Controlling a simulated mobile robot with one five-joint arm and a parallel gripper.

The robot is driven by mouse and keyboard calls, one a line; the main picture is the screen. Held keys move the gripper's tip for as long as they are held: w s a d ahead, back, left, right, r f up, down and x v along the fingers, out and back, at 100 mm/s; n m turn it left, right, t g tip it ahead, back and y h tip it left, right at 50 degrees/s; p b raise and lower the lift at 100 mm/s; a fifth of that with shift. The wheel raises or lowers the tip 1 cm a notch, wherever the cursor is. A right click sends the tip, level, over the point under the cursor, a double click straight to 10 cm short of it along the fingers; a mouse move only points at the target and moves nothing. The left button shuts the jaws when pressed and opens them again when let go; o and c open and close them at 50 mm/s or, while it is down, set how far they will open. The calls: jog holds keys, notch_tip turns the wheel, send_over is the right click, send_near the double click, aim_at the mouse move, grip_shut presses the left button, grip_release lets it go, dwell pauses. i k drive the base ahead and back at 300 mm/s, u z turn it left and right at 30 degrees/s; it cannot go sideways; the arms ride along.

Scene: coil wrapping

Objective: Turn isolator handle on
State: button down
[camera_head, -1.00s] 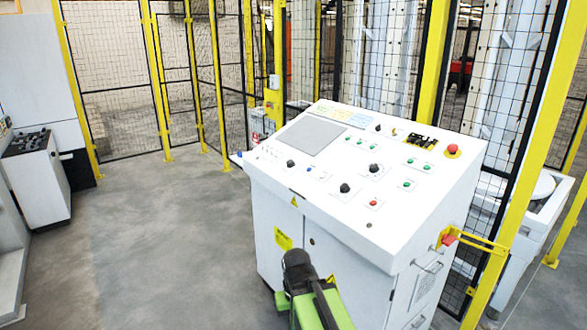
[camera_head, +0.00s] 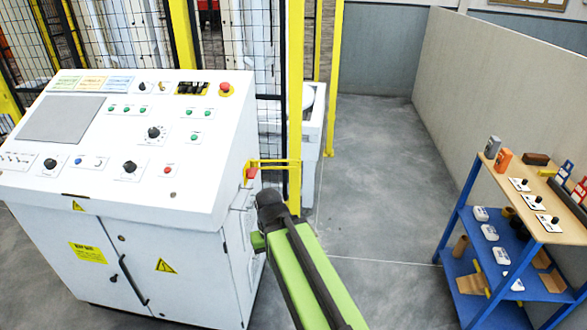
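A red part (camera_head: 250,174) shows on the right side of the white control console (camera_head: 175,255), beside a yellow bracket (camera_head: 275,164). It may be the isolator handle, but it is too small to tell its turn position. Its side of the console is seen at a steep angle. My green and black arm (camera_head: 315,278) reaches up from the bottom, and its dark end (camera_head: 268,203) shows just right of and below the red part. I cannot tell if they touch. No gripper fingers can be made out.
The console top carries several knobs, buttons and a grey screen (camera_head: 60,118). A yellow post (camera_head: 295,100) and mesh fence stand behind it. A blue shelf cart (camera_head: 450,235) with small items stands at the right. Grey floor (camera_head: 375,180) lies clear between.

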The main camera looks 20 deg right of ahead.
aim_at(251, 174)
jog(key=z, duration=0.15)
jog(key=k, duration=1.15)
jog(key=z, duration=0.55)
jog(key=i, duration=1.5)
jog(key=u, duration=0.45)
jog(key=i, duration=0.7)
jog(key=u, duration=0.5)
